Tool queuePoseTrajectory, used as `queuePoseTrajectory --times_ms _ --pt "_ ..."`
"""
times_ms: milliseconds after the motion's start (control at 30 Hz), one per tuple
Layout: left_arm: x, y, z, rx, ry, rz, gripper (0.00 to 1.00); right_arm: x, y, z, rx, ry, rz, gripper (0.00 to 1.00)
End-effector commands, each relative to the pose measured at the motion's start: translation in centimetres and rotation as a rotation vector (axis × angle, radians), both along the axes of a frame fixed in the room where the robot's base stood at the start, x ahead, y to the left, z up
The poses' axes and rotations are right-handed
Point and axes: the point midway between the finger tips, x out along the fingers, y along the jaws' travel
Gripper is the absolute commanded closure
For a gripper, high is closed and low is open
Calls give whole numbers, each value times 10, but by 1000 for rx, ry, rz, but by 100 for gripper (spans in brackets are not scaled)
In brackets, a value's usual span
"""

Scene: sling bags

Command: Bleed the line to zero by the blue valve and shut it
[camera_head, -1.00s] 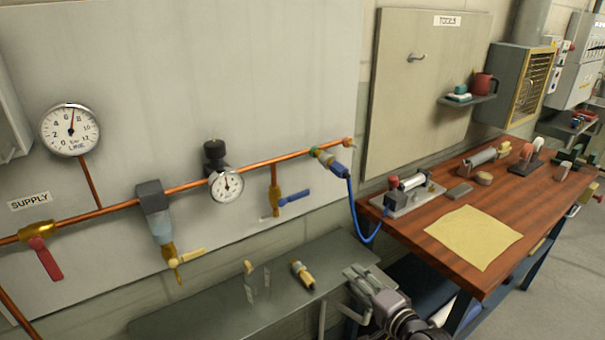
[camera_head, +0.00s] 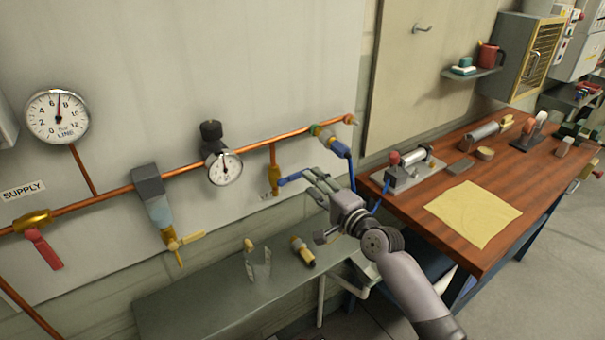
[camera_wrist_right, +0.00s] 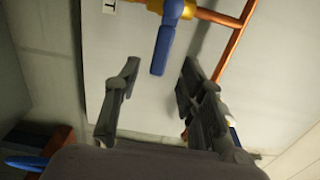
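The blue valve has a brass body (camera_head: 274,180) on a short copper drop below the main pipe. Its blue lever (camera_head: 294,178) points right, across the drop. My right gripper (camera_head: 315,185) is open and empty, close to the lever's free end. In the right wrist view, the lever (camera_wrist_right: 163,48) points between the spread fingers (camera_wrist_right: 158,84), with its end just beyond the tips and no clear contact. The line gauge (camera_head: 58,117) has its needle nearly straight up, near the 6. My left gripper is not in view.
A red-handled supply valve (camera_head: 42,248), a filter unit with a yellow lever (camera_head: 188,240) and a small gauge (camera_head: 224,168) sit along the pipe. A blue hose (camera_head: 350,175) hangs beside my right gripper. A grey shelf (camera_head: 200,305) is below; a wooden bench (camera_head: 530,180) stands right.

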Motion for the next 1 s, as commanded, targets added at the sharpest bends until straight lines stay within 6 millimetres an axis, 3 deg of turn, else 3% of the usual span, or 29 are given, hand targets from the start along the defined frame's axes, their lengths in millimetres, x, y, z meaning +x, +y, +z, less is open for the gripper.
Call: queuePoseTrajectory --times_ms 100,367,767,1000 --pt "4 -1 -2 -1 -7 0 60 18 12 1 1 0 0 63" --pt "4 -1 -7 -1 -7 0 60 41 27 -1 1 1 1 63" --pt "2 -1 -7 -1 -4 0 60 46 30 0 0 0 0 63" --pt "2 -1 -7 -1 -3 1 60 46 30 0 0 0 0 79"
